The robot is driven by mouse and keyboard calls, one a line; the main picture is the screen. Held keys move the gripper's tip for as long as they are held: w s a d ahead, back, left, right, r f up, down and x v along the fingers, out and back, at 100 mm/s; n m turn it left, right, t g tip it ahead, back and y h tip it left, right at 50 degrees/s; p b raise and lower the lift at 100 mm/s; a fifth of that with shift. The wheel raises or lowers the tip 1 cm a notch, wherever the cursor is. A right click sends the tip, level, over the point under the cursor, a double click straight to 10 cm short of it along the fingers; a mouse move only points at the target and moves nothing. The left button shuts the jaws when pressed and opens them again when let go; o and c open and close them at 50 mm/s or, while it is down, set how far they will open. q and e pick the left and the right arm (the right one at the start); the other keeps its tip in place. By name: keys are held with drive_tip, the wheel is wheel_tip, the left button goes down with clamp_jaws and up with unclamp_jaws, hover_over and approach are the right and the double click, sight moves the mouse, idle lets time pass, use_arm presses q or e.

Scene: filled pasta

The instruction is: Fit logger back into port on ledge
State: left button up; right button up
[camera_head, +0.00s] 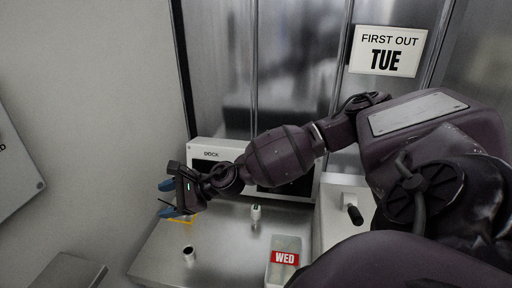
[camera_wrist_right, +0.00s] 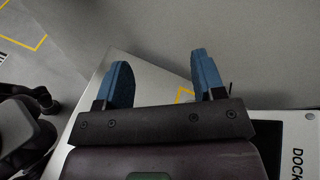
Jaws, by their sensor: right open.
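My right gripper (camera_head: 165,199) reaches in from the right, above the left part of the steel ledge (camera_head: 150,258). Its two blue fingers are apart with nothing gripped between them; the right wrist view shows this too (camera_wrist_right: 162,62). A thin dark line shows by the fingers; I cannot tell what it is. A white box marked DOCK (camera_head: 212,145) stands at the back of the ledge, partly behind my arm. I cannot make out the port. My left gripper is not in view.
A yellow outline (camera_head: 182,221) lies on the ledge below my gripper. A small dark-topped cup (camera_head: 189,252) stands nearer. A clear container with a red WED label (camera_head: 285,258) is at the front. A FIRST OUT TUE sign (camera_head: 388,50) hangs behind.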

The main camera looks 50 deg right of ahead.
sight(258, 206)
drive_tip(key=s+d+f+m+h, duration=0.1)
drive_tip(key=d+f+m+h, duration=0.2)
drive_tip(key=m+h, duration=0.2)
drive_tip(key=s+d+f+m+g+h+p, duration=0.1)
drive_tip(key=s+d+f+m+h, duration=0.1)
drive_tip(key=m+h, duration=0.4)
drive_tip(key=s+d+f+m+g+h, duration=0.1)
drive_tip(key=d+f+m+h, duration=0.3)
drive_tip(key=m, duration=0.9)
drive_tip(key=shift+s+d+f+h, duration=0.1)
drive_tip(key=shift+s+f+h, duration=0.45)
drive_tip(key=shift+h, duration=0.25)
drive_tip(key=s+d+m+g+h, duration=0.1)
drive_tip(key=s+h, duration=0.1)
drive_tip(key=s+d+m+g+h, duration=0.2)
drive_tip(key=s, duration=0.1)
drive_tip(key=s+d+r+m+g+h, duration=0.1)
drive_tip(key=s+d+m+h, duration=0.1)
drive_tip(key=shift+s+r+g+p, duration=0.1)
drive_tip(key=shift+s+g+p, duration=0.2)
drive_tip(key=shift+p, duration=0.1)
drive_tip(key=shift+x, duration=0.9)
drive_tip(key=shift+w+d+f, duration=0.15)
drive_tip(key=shift+d+f, duration=0.05)
drive_tip(key=shift+d, duration=0.15)
drive_tip(key=shift+x, duration=3.5)
